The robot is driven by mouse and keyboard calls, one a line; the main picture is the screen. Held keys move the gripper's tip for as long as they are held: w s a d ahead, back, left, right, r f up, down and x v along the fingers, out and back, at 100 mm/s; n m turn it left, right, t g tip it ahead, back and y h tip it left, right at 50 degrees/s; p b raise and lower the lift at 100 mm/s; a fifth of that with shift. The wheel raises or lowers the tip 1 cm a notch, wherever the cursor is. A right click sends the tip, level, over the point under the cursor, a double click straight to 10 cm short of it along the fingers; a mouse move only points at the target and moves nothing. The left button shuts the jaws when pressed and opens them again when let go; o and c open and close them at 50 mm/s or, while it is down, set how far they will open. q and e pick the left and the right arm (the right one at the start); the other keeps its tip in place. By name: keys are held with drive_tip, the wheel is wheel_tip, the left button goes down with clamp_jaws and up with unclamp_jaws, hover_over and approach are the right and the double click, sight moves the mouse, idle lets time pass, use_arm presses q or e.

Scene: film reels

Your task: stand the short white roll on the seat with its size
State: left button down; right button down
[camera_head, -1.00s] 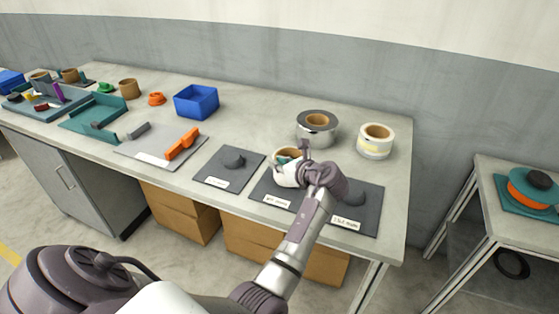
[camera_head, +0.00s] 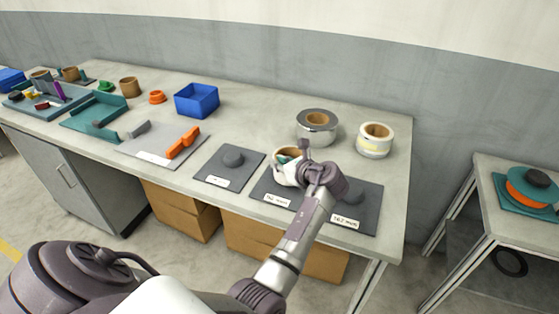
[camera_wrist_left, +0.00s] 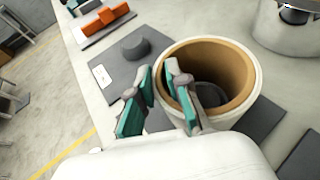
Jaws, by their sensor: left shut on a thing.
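The short white roll (camera_head: 283,178), with a brown core, is at the middle dark seat (camera_head: 263,188). My left gripper (camera_head: 298,165) is shut on its wall. In the left wrist view, one teal-padded finger of the gripper (camera_wrist_left: 156,90) is inside the roll (camera_wrist_left: 246,112) and one outside. A dark round hub shows through the roll's bore. I cannot tell whether the roll touches the seat. The left seat (camera_head: 216,177) has a bare grey hub (camera_head: 233,160). The right seat (camera_head: 368,218) is partly behind my arm. The labels are too small to read surely. My right gripper is not visible.
A silver roll (camera_head: 317,137) and a taller white roll (camera_head: 375,143) stand behind the seats. A blue box (camera_head: 197,103) and a grey sheet with an orange tool (camera_head: 183,143) are to the left. A side table (camera_head: 490,180) stands at right.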

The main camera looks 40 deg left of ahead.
use_arm(q)
drive_tip(key=shift+f, duration=0.45)
idle(0.6)
drive_tip(key=c, duration=1.4)
unclamp_jaws()
